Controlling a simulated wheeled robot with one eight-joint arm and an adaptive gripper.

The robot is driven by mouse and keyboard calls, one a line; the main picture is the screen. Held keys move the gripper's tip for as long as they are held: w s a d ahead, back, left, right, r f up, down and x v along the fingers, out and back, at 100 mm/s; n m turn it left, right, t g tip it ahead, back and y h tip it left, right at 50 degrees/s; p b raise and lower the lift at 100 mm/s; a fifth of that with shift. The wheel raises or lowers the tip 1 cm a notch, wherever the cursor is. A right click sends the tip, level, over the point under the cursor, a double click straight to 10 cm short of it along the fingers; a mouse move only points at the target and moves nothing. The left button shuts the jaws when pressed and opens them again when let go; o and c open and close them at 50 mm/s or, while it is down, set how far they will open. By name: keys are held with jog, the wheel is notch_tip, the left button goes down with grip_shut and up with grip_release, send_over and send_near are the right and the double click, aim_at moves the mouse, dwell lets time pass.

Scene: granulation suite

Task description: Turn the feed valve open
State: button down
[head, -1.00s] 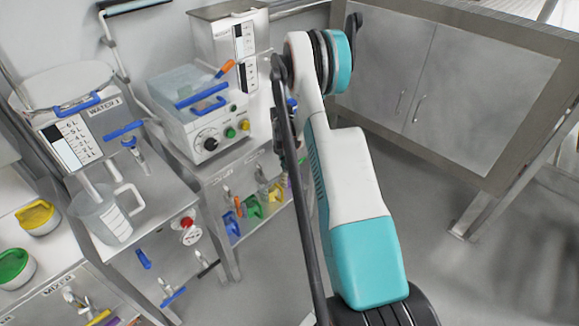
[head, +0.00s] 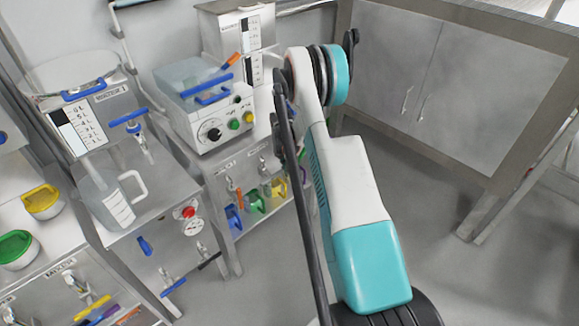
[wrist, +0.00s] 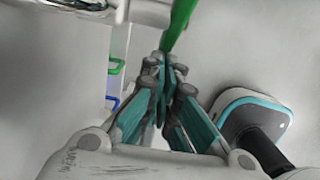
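In the wrist view my gripper (wrist: 166,68) has its fingertips close together around the lower end of a green lever (wrist: 180,22). I cannot tell whether they grip it or only stand beside it. Which valve the lever belongs to is not clear, and no feed valve label is readable. In the head view my arm hides the gripper. Another tap with a blue handle (head: 173,287) is low on the bench front.
A pitcher (head: 108,200) stands on the bench below the tank. A machine with a dial and buttons (head: 212,118) stands behind. A grey cabinet (head: 470,90) is at right. The floor (head: 430,190) before it is clear.

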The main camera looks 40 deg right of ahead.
jog(key=shift+d+f+h, duration=0.3)
jog(key=shift+f+h, duration=0.2)
jog(key=shift+f, duration=0.15)
jog(key=shift+d+f+h, duration=0.3)
jog(key=shift+f+h, duration=0.2)
jog(key=shift+f, duration=0.15)
jog(key=shift+d+f+h, duration=0.3)
jog(key=shift+f+h, duration=0.2)
jog(key=shift+f, duration=0.15)
jog(key=shift+d+f, duration=0.1)
jog(key=shift+d, duration=0.05)
jog(key=v, duration=1.2)
